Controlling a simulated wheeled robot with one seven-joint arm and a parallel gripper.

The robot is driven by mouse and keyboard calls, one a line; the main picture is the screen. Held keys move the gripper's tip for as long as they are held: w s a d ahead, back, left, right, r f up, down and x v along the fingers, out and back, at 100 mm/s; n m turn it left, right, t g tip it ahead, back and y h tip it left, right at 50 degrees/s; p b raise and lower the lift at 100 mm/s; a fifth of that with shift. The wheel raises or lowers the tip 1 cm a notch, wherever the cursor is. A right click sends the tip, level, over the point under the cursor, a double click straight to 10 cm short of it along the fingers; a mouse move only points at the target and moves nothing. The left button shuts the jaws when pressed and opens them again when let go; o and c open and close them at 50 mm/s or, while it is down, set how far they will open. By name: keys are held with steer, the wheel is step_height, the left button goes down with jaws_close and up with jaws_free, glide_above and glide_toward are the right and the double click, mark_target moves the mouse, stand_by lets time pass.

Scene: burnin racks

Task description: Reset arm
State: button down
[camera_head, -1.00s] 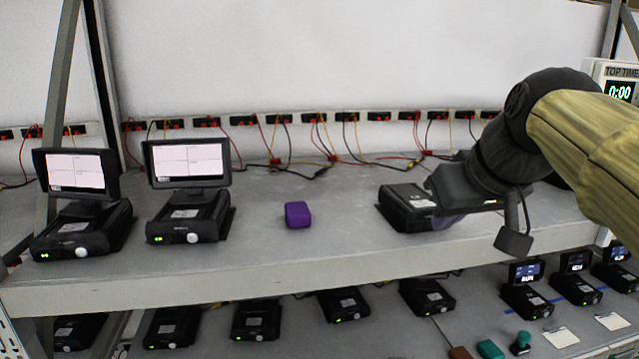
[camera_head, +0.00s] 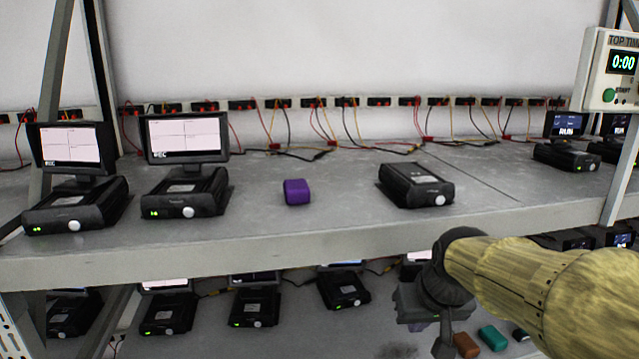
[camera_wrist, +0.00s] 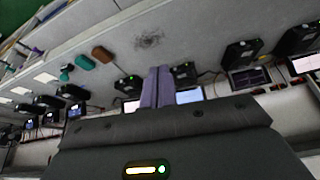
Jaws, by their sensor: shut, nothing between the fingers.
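My gripper shows in the wrist view (camera_wrist: 157,88), its two purple-grey fingers pressed together with nothing between them. In the head view my arm reaches in from the lower right, and the dark wrist end hangs in front of the lower shelf, below the upper shelf's front edge. The fingertips are not clear in the head view.
The upper shelf (camera_head: 300,250) holds two units with screens (camera_head: 187,139) at left, a purple block (camera_head: 297,191) and a screenless black unit (camera_head: 415,185). The lower shelf holds several black units (camera_head: 254,307), a brown block (camera_head: 466,345) and a teal block (camera_head: 493,338). A timer (camera_head: 612,75) hangs at right.

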steer(key=s+f+g+b, duration=0.1)
steer(key=s+f, duration=0.3)
steer(key=f, duration=0.6)
steer(key=s+a+f+g+b, duration=0.1)
steer(key=s+f, duration=0.4)
steer(key=f, duration=0.5)
steer(key=shift+a+f+m+h+b, duration=0.25)
steer(key=shift+f+m+h+b, duration=0.05)
steer(key=shift+b, duration=0.45)
steer(key=shift+w, duration=0.15)
